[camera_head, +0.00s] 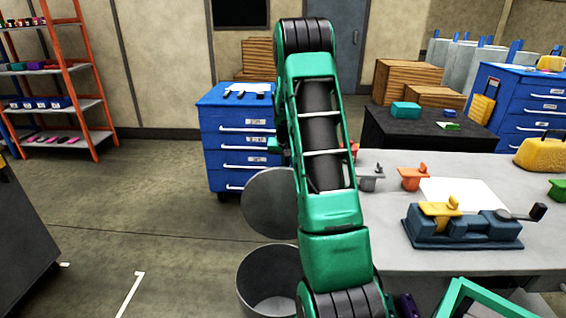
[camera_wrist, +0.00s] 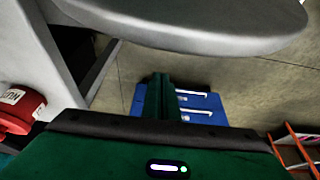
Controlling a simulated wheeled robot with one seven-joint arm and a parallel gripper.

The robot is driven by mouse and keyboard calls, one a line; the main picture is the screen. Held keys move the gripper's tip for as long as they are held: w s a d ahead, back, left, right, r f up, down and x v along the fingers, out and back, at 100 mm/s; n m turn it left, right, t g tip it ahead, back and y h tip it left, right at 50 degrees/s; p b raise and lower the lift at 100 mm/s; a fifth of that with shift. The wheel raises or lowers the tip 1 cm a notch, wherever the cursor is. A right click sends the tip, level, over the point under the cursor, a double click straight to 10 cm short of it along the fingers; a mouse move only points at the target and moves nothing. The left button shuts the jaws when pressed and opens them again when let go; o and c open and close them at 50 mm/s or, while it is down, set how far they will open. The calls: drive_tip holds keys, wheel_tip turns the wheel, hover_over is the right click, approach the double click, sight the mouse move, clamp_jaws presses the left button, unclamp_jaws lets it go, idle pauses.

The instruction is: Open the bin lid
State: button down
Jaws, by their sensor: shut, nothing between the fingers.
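The grey round bin (camera_head: 243,290) stands on the floor at the bottom middle of the head view, partly hidden by my arm. Its mouth is uncovered and part of the inside shows. The grey disc-shaped lid (camera_head: 268,205) stands raised and steeply tilted above the bin's far side, its right edge behind my arm. In the wrist view the lid's rim (camera_wrist: 210,30) crosses the top, close to my gripper. My gripper (camera_wrist: 162,85) is shut and empty, with a visible gap to the lid in that picture. Whether they touch is unclear.
A grey worktable (camera_head: 390,255) with a blue vise (camera_head: 462,228) and small parts stands right of the bin. A blue drawer cabinet (camera_head: 232,150) is behind it. A red cylinder (camera_wrist: 20,108) shows at the wrist view's left. The floor left of the bin is clear.

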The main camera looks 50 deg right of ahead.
drive_tip(key=shift+s+a+f, duration=0.2)
drive_tip(key=shift+s+a, duration=1.05)
drive_tip(key=shift+a, duration=0.25)
